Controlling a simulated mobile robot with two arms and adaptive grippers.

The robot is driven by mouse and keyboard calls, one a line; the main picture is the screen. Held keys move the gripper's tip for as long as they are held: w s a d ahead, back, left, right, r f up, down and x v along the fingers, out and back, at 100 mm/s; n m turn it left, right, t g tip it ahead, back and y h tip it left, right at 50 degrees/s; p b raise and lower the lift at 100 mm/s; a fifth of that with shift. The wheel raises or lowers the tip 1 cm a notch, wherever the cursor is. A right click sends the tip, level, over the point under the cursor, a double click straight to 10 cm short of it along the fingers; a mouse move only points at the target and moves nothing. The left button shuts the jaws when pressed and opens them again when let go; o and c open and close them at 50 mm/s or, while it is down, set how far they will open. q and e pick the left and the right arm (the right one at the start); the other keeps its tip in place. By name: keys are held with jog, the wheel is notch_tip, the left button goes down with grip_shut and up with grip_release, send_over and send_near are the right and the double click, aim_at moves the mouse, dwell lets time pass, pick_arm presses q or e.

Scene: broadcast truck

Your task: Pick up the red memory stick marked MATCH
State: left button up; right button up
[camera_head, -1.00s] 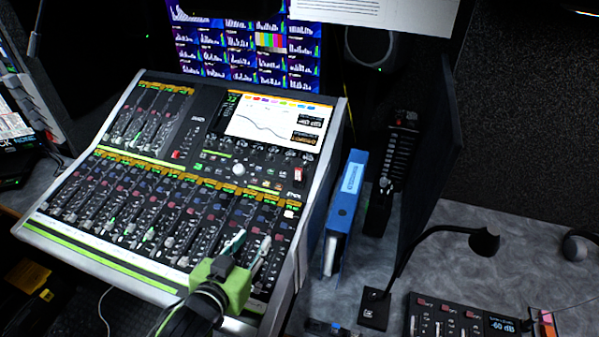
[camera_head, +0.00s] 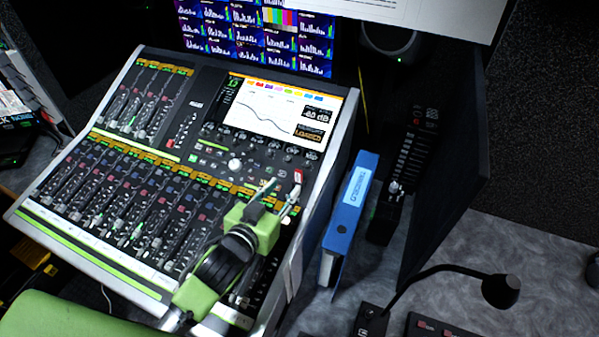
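A small red memory stick (camera_head: 298,176) shows at the right side of the mixing console (camera_head: 345,140), below the console's screen. Its marking is too small to read. My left gripper (camera_head: 279,191) is over the console, just left of and below the stick in the picture. Its two fingers are apart with nothing seen between them. The right fingertip comes close to the stick's lower end and may hide part of it; I cannot tell whether they touch. My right gripper is not in view.
A blue binder (camera_head: 349,215) stands right of the console. A gooseneck microphone (camera_head: 500,290) rises from the grey desk (camera_head: 540,260) at lower right. A dark upright panel (camera_head: 455,160) stands behind the binder. Rows of faders and knobs cover the console under my arm.

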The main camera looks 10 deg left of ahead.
aim_at(298, 173)
pick_arm(q)
jog(key=x, duration=0.4)
jog(key=shift+w+d+f+p, duration=0.1)
jog(key=shift+w+f+p, duration=0.05)
jog(key=shift+w+p, duration=0.2)
jog(key=shift+w+d, duration=0.1)
jog(key=shift+w, duration=0.15)
jog(key=p+x, duration=0.1)
jog(key=x, duration=0.2)
jog(key=shift+w+d, duration=0.1)
jog(key=shift+d, duration=0.05)
jog(key=shift+w+d+f, duration=0.1)
jog(key=shift+w, duration=0.45)
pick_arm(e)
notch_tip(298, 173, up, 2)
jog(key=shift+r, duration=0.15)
pick_arm(q)
jog(key=c, duration=0.9)
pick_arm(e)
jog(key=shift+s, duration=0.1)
